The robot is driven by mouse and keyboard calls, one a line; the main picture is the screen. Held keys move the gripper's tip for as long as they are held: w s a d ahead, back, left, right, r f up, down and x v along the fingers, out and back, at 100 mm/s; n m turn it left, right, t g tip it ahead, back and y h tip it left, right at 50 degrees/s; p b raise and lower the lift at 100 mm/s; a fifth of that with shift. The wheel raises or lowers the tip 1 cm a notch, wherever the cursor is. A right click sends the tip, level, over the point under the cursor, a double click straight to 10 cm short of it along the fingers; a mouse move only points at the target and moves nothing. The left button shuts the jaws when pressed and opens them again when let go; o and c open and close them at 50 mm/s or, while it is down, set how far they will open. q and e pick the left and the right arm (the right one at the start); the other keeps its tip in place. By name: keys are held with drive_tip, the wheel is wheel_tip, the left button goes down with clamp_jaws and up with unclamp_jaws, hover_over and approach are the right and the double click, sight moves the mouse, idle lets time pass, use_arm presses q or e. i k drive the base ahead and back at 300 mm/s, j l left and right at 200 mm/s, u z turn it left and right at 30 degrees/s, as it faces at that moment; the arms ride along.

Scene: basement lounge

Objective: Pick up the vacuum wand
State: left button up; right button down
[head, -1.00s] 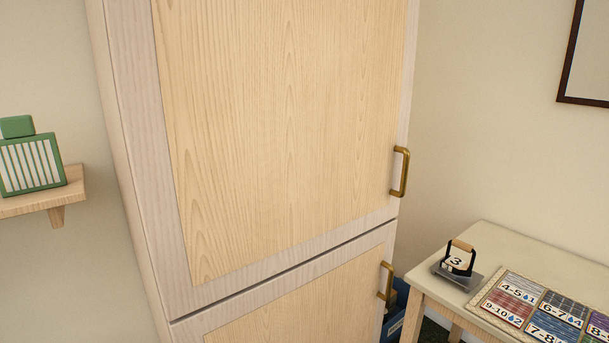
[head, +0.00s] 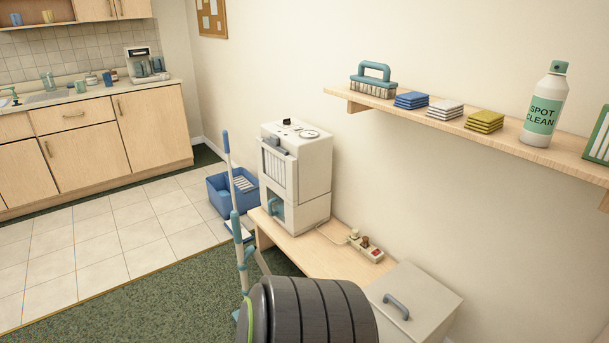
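Neither of my grippers is in view.
A white machine with a dial (head: 312,165) stands on a wooden bench (head: 300,246), beside a power strip (head: 364,246) and a grey lidded box (head: 425,296). A blue bucket (head: 222,196) is behind the stick. A wall shelf (head: 440,120) juts out at right. Open tile floor lies left.

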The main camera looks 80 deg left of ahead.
sight(242, 256)
drive_tip(key=u, duration=3.2)
drive_tip(key=i+j+z, duration=0.1)
drive_tip(key=z, duration=0.25)
drive_tip(key=i+j+z, duration=0.1)
drive_tip(key=z, duration=0.25)
drive_tip(key=i+j+z, duration=0.1)
drive_tip(key=z, duration=0.25)
